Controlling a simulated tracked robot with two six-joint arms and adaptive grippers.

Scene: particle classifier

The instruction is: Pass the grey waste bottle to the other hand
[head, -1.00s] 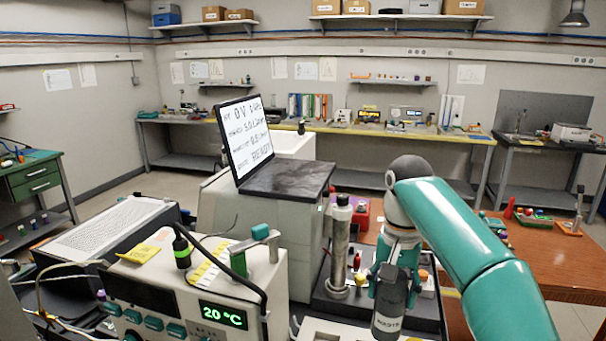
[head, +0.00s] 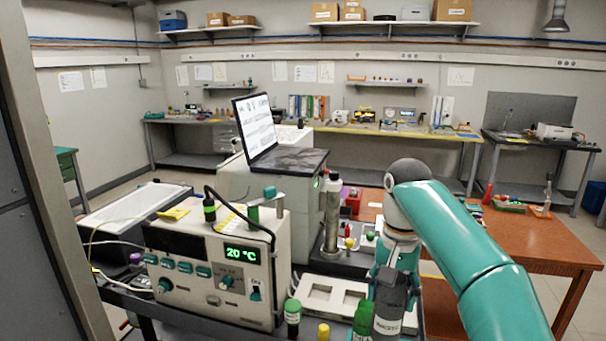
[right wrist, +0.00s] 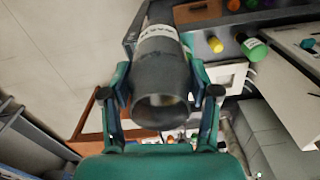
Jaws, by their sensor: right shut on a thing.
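The grey waste bottle (head: 389,305) is dark grey with a white label and hangs in my right gripper (head: 396,266) at the lower right of the head view. In the right wrist view the bottle (right wrist: 160,75) lies between both fingers of my right gripper (right wrist: 163,88), which are shut on its sides. Its round dark end faces the camera, and the white label is on the far part. My left gripper is not in the head view.
A control box (head: 215,265) reading 20 °C stands at the centre left. A white tray (head: 332,297), a green-capped bottle (head: 292,318) and a green bottle (head: 362,320) are near the held bottle. A metal cylinder (head: 331,220) stands behind. An orange-brown table (head: 530,240) is at right.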

